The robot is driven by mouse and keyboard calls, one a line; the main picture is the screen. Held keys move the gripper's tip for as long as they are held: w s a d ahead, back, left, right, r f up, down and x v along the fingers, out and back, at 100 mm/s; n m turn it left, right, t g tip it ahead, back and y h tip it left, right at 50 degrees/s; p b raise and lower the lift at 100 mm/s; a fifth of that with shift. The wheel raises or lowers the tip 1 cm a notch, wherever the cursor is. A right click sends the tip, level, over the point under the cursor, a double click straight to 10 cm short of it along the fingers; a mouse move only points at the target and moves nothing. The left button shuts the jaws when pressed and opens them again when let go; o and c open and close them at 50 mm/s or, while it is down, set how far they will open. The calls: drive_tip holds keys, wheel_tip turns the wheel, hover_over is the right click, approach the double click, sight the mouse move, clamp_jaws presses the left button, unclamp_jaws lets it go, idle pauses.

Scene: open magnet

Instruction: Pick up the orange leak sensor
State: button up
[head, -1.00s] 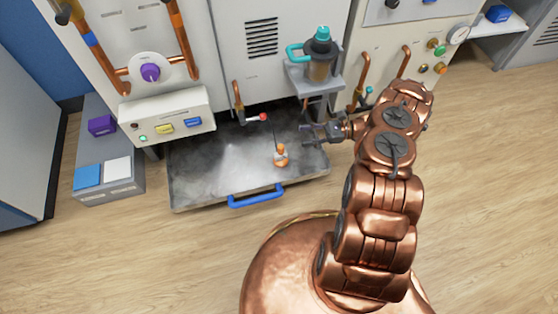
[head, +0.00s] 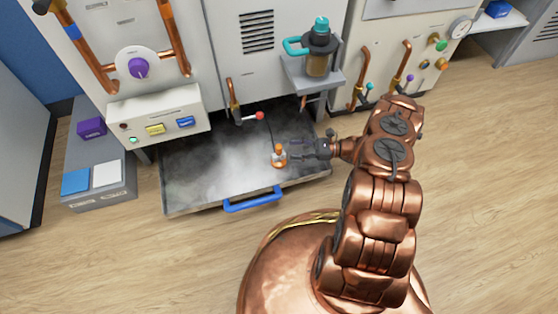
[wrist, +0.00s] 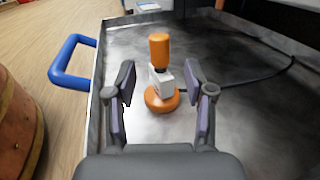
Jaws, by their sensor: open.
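The orange leak sensor (head: 279,157) stands upright on the dark metal tray (head: 190,195). In the wrist view the sensor (wrist: 161,98) has an orange round base, a white middle block and an orange top. A thin black cable runs from it across the tray. My gripper (head: 297,151) is low over the tray, just right of the sensor in the head view. In the wrist view my gripper (wrist: 160,95) is open, with one finger on each side of the sensor and a gap visible at both sides. The sensor appears between or just beyond the fingertips.
The tray has raised side walls and a blue handle (head: 253,198) at its front. A shelf with a teal-handled jug (head: 318,50) overhangs the tray's back right. A red-tipped lever (head: 259,116) juts out behind the sensor. Wood floor in front is clear.

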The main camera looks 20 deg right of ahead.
sight(278, 150)
drive_tip(key=shift+b+x, duration=1.1)
drive_tip(key=shift+x, duration=2.05)
drive_tip(key=shift+c, duration=0.4)
clamp_jaws()
